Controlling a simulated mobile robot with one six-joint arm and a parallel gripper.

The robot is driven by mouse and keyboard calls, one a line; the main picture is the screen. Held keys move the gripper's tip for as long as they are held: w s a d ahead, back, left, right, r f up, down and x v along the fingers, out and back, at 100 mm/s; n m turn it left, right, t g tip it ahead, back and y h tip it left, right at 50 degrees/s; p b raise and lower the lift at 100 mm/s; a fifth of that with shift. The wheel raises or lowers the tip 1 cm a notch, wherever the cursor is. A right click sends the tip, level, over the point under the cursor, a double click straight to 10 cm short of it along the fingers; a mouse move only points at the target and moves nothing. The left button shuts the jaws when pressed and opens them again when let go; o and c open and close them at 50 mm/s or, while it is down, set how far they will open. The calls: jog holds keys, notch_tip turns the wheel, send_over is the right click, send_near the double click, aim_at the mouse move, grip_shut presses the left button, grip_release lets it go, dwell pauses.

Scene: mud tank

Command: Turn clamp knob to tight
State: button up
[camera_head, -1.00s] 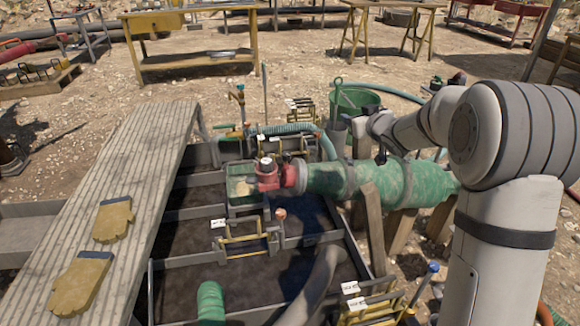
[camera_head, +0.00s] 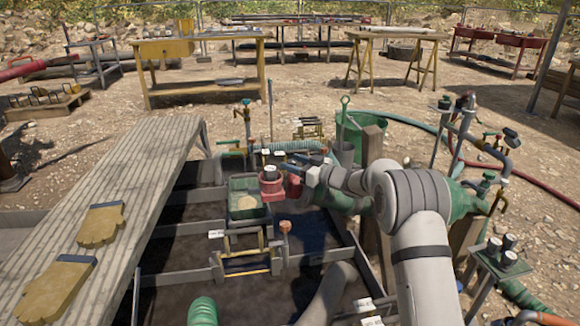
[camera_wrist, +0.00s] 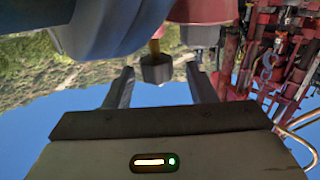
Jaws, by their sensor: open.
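A dark, faceted knob (camera_wrist: 156,68) on a short yellowish stem hangs below a red body (camera_wrist: 200,10) in the wrist view. It looks like the clamp knob; its setting cannot be read. My gripper (camera_wrist: 160,82) is open, with one finger on each side of the knob. Whether a finger touches it cannot be told. The knob cannot be made out there, and my arm covers part of the pipe.
A blue rounded part (camera_wrist: 105,30) lies close by in the wrist view. A green box (camera_head: 244,212) stands left of the red fitting. A yellow-handled frame (camera_head: 244,240) is in front. A plank walkway (camera_head: 140,190) with two gloves runs along the left.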

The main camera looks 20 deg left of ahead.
jog(key=shift+w+a, duration=0.25)
jog(key=shift+a, duration=0.4)
